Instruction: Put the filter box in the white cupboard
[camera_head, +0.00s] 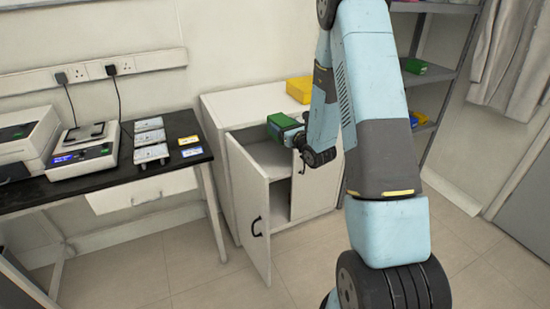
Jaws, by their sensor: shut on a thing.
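The white cupboard (213,106) stands against the wall in the middle. Its left door (251,207) is swung open toward me, showing a shelf and dark space inside; the right part of the front is partly hidden by my arm. My gripper (296,133) is shut on a green and dark box (283,124), which I take to be the filter box. The box appears in front of or at the upper part of the cupboard's opening; I cannot tell whether any of it is inside. The fingertips are mostly hidden by the box and wrist.
A yellow box (300,89) is on the cupboard's top. At left, a black-topped bench (110,172) holds a scale (84,153) and several small items. A grey shelf rack (437,65) stands behind my arm at right. The floor before the cupboard is clear.

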